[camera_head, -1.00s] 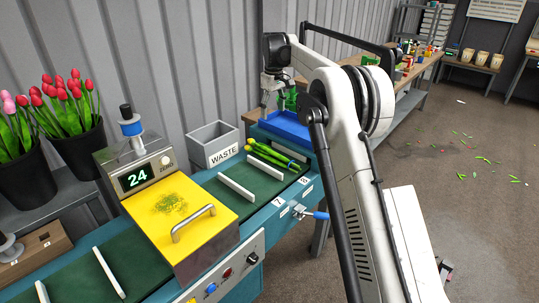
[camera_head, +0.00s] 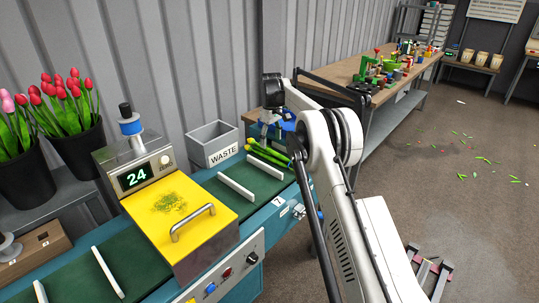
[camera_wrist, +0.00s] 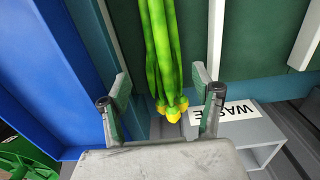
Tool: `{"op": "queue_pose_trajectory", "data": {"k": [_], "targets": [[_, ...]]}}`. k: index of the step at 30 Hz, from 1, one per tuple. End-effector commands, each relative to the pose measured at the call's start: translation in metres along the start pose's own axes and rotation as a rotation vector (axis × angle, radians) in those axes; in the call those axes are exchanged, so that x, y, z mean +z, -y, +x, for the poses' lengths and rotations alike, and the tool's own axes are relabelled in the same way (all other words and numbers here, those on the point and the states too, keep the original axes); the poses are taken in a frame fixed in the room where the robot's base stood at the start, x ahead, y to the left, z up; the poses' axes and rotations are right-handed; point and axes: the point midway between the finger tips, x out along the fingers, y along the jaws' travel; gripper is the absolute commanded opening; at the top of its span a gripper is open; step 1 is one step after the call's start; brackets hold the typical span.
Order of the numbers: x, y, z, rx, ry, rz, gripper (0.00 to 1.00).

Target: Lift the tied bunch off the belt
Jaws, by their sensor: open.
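The bunch (camera_head: 265,154) lies on the green belt (camera_head: 228,199) in the head view, in the slot at the right end past the white dividers. It has green stems and yellow-green buds. In the wrist view the bunch (camera_wrist: 160,50) runs from the top edge down to its yellow buds. My gripper (camera_wrist: 161,85) is open there, one finger on each side of the bunch, with a gap to both. In the head view my gripper (camera_head: 269,132) is above the bunch near its bud end, small and partly unclear. My arm hides the stem end and the tie.
A grey WASTE bin (camera_head: 214,147) stands behind the belt; it shows close to the right finger in the wrist view. White dividers (camera_head: 236,187) cross the belt. A blue tray (camera_wrist: 45,65) lies left of my gripper. A yellow-lidded machine (camera_head: 178,219) reading 24 stands left.

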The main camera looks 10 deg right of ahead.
Motion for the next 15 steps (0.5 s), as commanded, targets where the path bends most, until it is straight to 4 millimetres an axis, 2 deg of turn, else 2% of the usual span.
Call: {"op": "queue_pose_trajectory", "data": {"k": [8,15], "targets": [[0.000,0.003,0.015,0.000,0.000,0.000,0.62],[-0.001,0.008,0.048,0.000,0.000,0.000,0.62]]}}
